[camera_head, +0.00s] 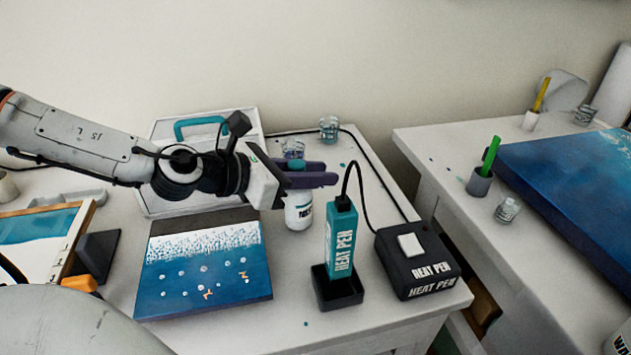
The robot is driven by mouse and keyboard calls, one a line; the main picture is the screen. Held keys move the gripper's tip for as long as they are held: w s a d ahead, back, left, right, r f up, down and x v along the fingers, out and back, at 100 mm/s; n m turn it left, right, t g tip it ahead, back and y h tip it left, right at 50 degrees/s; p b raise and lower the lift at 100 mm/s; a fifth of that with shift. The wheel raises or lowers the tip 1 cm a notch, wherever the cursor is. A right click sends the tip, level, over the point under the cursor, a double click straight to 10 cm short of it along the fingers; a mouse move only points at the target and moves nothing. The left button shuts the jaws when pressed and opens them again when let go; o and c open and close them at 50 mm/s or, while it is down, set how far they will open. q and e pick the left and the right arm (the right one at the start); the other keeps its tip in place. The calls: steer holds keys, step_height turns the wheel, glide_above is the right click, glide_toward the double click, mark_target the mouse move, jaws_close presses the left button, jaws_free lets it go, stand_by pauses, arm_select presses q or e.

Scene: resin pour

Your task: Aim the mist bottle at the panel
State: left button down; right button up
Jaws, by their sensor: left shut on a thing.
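The mist bottle (299,217) appears as a white bottle with dark lettering, roughly upright at the middle of the near table. My left gripper (312,174) reaches in from the left and is shut on it, its purple fingers hiding the bottle's upper part. I cannot tell whether its base touches the table. The panel (205,285), painted blue with a white speckled band and small orange marks, lies flat on the table, left of and nearer than the bottle. My right gripper is not in view.
A heat pen (341,240) stands in a black holder, wired to a black box (418,262), right of the bottle. A glass jar (329,129) stands behind. A second table (430,150) carries a large blue panel (570,185).

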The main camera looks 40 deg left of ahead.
arm_select(q)
steer(key=shift+f, duration=0.6)
steer(key=shift+f+b, duration=0.25)
steer(key=shift+b, duration=0.05)
steer(key=c, duration=1.5)
jaws_free()
steer(key=shift+c, duration=0.2)
steer(key=shift+r, duration=0.1)
